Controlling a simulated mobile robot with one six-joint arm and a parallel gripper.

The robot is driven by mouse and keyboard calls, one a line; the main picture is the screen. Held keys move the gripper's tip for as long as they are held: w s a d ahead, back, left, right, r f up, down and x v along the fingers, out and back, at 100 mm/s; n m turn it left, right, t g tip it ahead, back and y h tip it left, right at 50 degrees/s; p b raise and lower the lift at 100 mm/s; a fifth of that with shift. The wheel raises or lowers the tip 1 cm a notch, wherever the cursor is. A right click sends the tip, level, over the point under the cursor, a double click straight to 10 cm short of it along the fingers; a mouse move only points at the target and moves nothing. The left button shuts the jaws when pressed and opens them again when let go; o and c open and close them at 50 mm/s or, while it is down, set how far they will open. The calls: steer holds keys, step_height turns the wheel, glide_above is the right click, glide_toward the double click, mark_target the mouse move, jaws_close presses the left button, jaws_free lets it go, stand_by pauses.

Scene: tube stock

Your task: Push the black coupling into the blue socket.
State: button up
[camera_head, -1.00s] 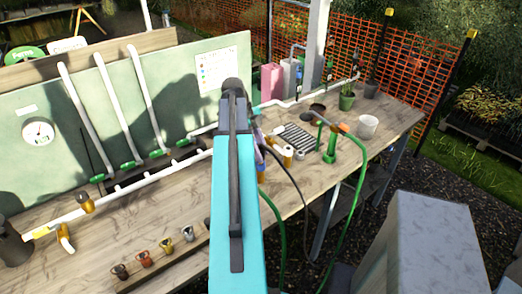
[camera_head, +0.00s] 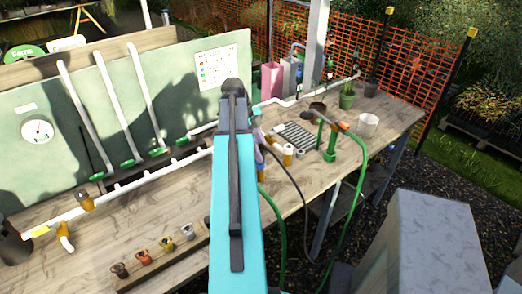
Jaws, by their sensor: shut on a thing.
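My teal and black arm (camera_head: 234,200) rises through the middle of the view and covers part of the bench. My gripper is hidden behind it, so I see neither its fingers nor anything in them. I cannot make out the black coupling for certain; a dark cup-shaped fitting (camera_head: 119,270) sits at the left end of a small wooden rack. A small bluish-purple piece (camera_head: 261,155) shows just right of my arm, partly covered. I cannot tell whether it is the blue socket.
White pipes with green fittings (camera_head: 128,164) run along the back panel. Red, yellow and grey fittings (camera_head: 166,244) share the rack. Right of my arm are a black hose (camera_head: 297,185), a grey grid (camera_head: 296,135), a green stand with hose (camera_head: 330,147) and a white cup (camera_head: 368,125).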

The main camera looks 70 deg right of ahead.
steer(key=shift+f+b, duration=0.4)
steer(key=shift+f, duration=0.4)
stand_by(1.2)
steer(key=o, duration=1.2)
steer(key=shift+c, duration=0.2)
steer(key=shift+b+v, duration=0.35)
steer(key=shift+v, duration=0.7)
steer(key=p+v, duration=0.5)
steer(key=v, duration=0.6)
steer(key=shift+r, duration=0.35)
steer(key=shift+w, duration=0.1)
